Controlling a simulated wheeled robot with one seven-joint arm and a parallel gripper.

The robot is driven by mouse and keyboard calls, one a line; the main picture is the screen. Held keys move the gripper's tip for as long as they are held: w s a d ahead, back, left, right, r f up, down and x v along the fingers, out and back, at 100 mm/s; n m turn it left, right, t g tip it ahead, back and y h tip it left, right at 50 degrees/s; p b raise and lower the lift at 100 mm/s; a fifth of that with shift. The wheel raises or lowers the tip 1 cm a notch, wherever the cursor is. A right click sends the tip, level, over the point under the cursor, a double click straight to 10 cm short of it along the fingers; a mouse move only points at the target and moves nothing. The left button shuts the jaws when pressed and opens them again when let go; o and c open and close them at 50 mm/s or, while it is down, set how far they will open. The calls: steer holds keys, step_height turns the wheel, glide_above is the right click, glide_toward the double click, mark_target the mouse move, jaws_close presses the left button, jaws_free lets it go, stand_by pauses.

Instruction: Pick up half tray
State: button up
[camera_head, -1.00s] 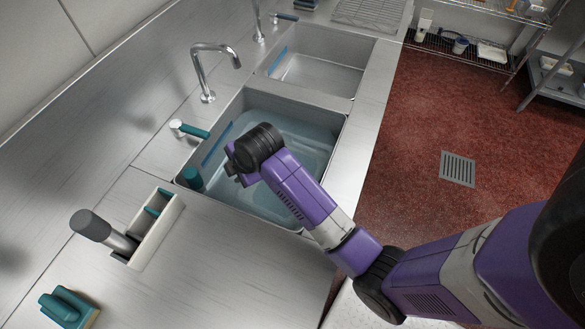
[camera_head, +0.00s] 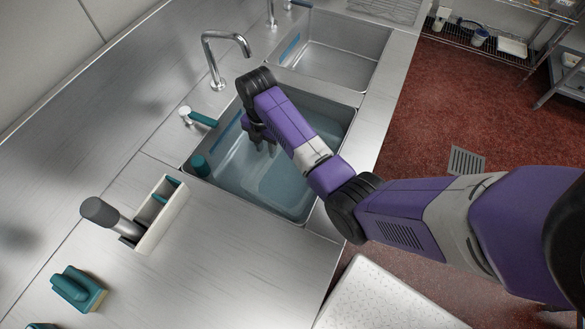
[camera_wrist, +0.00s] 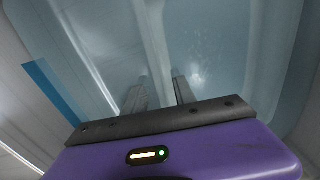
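A pale, bluish tray-like shape (camera_head: 279,183) lies in the water of the near sink; I take it to be the half tray. Its rounded rim shows through the water, and my arm hides part of it. In the wrist view its surface (camera_wrist: 215,55) fills the upper right, with a pale rim running down beside it. My gripper (camera_head: 264,149) is above the near sink, pointing down, near the tray's far left side. In the wrist view the two fingers (camera_wrist: 160,92) are apart with nothing between them. I cannot tell whether the fingertips touch the water.
The near sink's steel rim (camera_head: 340,128) surrounds the basin. A faucet (camera_head: 216,60) stands behind it, and a teal cylinder (camera_head: 200,166) is at its left corner. A caddy (camera_head: 160,212) and a teal-handled brush (camera_head: 78,288) stand on the left counter. The far sink (camera_head: 335,55) looks empty.

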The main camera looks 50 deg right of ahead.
mark_target(266, 150)
steer(key=shift+f, duration=1.55)
steer(key=shift+c, duration=0.2)
jaws_close()
steer(key=shift+r, duration=0.1)
